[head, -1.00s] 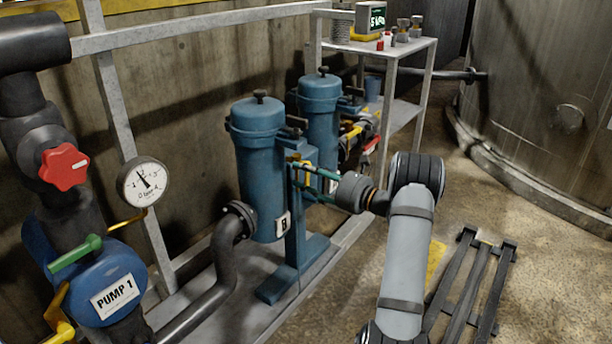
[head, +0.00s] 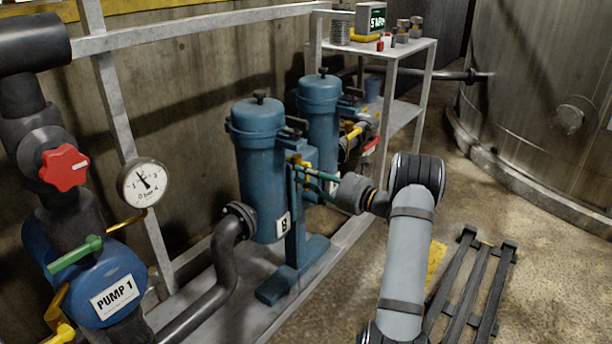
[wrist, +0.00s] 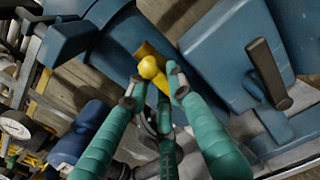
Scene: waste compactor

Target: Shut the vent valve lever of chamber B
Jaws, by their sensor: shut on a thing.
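Chamber B is the nearer blue cylinder (head: 259,180), standing upright with a white label (head: 283,227) low on its side. A yellow lever (wrist: 152,68) with a rounded end shows in the wrist view beside a blue body. My gripper (head: 305,174) has teal fingers and reaches in from the right at the side of chamber B. In the wrist view my gripper (wrist: 156,86) has its fingertips on either side of the yellow lever, shut on it. The fingers partly hide the lever, and its exact angle is hard to tell in the head view.
A second blue cylinder (head: 319,125) stands behind, with yellow and red handles near it. A dark brown handle (wrist: 268,72) stands right of the fingers in the wrist view. The blue pump (head: 98,285) and pipes fill the left. Floor right of the skid is open around a black rack (head: 468,285).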

